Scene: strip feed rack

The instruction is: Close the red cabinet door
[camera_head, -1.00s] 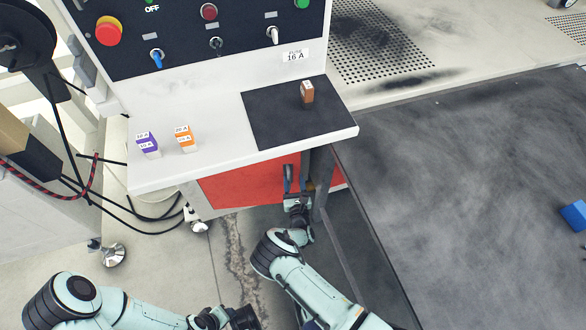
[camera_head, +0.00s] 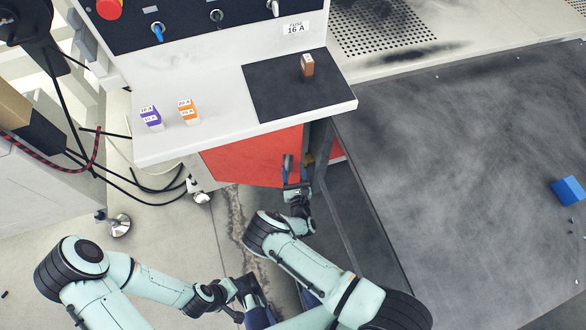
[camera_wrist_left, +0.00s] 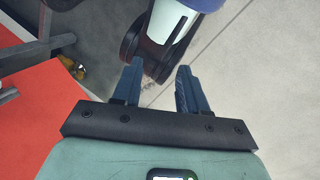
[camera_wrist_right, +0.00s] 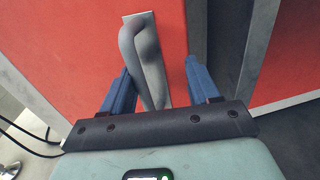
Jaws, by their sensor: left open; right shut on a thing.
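The red cabinet door (camera_head: 250,160) is below the front edge of the white cabinet top. Its grey handle (camera_wrist_right: 150,60) stands upright on the red panel in the right wrist view. My right gripper (camera_head: 294,182) is shut on this handle, with one blue finger on each side (camera_wrist_right: 158,90). A dark gap shows right of the door panel in the right wrist view; I cannot tell exactly how far the door stands open. My left gripper (camera_head: 247,290) is open and empty, low in the head view. Its fingers (camera_wrist_left: 160,90) point at part of my own body.
A dark grey table (camera_head: 460,180) with a blue block (camera_head: 568,190) fills the right. Purple (camera_head: 151,117) and orange (camera_head: 188,111) fuses and a brown fuse (camera_head: 307,65) stand on the cabinet top. Black cables (camera_head: 130,185) hang at left. Bare floor lies below the cabinet.

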